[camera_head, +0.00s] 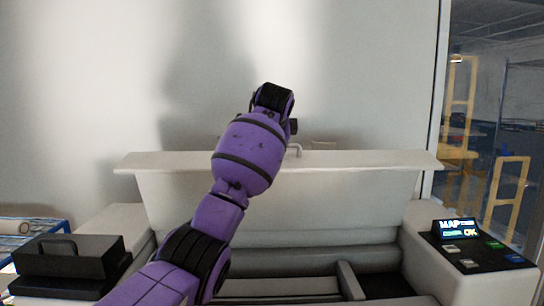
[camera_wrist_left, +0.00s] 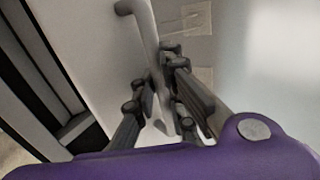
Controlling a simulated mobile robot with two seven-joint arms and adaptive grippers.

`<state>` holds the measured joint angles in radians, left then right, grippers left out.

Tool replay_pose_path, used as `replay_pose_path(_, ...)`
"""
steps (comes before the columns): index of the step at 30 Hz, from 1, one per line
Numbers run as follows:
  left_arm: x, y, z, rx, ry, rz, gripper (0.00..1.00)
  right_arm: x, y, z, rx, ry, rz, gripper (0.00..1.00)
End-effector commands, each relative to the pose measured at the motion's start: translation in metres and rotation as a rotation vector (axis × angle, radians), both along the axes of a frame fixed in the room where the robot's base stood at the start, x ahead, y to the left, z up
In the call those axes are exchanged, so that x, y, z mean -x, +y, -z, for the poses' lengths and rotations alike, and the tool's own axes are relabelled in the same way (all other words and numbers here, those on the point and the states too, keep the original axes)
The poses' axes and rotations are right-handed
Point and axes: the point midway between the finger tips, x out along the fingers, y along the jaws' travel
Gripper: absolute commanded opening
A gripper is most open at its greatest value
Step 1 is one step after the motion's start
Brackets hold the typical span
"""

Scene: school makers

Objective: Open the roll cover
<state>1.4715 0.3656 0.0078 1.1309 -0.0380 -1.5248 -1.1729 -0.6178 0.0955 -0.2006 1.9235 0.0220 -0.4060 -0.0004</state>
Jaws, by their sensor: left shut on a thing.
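The roll cover (camera_head: 300,205) is a wide white panel across the machine in the head view. It stands tilted up, with a dark gap beneath it. A grey handle (camera_head: 296,149) sticks up at its top edge, partly hidden by my left arm. In the left wrist view the handle (camera_wrist_left: 150,38) runs down between the fingers of my left gripper (camera_wrist_left: 155,76), which is shut on it. The fingers are hidden behind my wrist in the head view. My right gripper is in neither view.
A control panel with a lit display (camera_head: 457,228) sits on the machine's right side. A black box-like part (camera_head: 70,262) is at the left. A pale wall stands behind the cover, with a window (camera_head: 500,120) at the right.

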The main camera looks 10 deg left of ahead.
Motion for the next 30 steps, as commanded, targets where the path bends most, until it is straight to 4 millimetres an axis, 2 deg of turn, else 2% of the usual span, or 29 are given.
replay_pose_path(6, -0.020, 0.005, -0.005, 0.019, 0.054, -0.003, 0.00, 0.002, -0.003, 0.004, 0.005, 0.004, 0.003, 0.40)
replay_pose_path(15, -0.038, 0.011, -0.011, 0.033, 0.106, -0.003, 0.00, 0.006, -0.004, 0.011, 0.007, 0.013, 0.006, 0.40)
replay_pose_path(30, -0.048, 0.014, -0.016, 0.041, 0.133, -0.003, 0.00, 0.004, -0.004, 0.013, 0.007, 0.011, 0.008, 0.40)
